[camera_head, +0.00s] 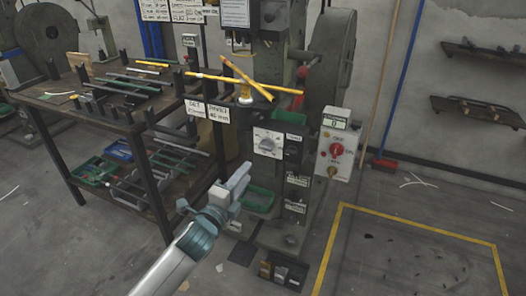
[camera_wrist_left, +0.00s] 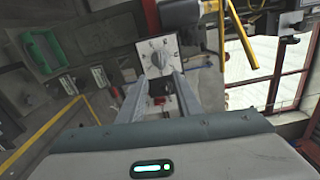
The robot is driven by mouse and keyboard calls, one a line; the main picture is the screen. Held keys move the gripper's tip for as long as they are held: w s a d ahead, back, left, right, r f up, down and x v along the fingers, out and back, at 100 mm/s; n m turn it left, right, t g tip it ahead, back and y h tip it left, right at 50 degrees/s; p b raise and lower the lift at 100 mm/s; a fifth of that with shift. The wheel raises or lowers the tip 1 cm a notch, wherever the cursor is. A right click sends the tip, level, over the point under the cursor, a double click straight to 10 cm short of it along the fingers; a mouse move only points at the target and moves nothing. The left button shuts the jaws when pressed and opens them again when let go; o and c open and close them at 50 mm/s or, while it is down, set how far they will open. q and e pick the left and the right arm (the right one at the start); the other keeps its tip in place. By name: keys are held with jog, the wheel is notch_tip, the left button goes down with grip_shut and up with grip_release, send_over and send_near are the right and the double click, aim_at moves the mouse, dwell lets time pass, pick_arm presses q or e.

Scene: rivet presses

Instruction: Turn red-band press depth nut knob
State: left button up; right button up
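The press (camera_head: 290,75) stands in the middle of the head view, with yellow bars (camera_head: 245,80) carrying red bands across its front. A white plate with a round grey dial knob (camera_head: 267,143) is on the press front, below the bars. In the left wrist view the knob (camera_wrist_left: 159,57) shows beyond the fingertips, roughly between them. My left gripper (camera_head: 239,178) is below and left of the knob in the head view, apart from it. In the left wrist view my gripper (camera_wrist_left: 160,82) has its fingers spread with nothing held. My right gripper is in neither view.
A control box (camera_head: 336,145) with a red knob stands right of the dial. A dark workbench (camera_head: 100,115) with bars and parts is on the left. Yellow floor tape (camera_head: 330,250) marks open floor on the right.

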aim_at(264, 149)
pick_arm(q)
jog(key=b+x, duration=0.1)
jog(key=x, duration=1.1)
jog(key=shift+w+d, duration=0.15)
jog(key=shift+w, duration=0.05)
jog(key=shift+w+d, duration=0.2)
jog(key=shift+w, duration=0.35)
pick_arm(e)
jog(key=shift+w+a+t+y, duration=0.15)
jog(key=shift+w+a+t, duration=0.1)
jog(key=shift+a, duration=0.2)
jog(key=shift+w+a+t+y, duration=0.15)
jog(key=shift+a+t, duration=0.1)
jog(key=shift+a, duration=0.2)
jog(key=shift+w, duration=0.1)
pick_arm(q)
grip_shut()
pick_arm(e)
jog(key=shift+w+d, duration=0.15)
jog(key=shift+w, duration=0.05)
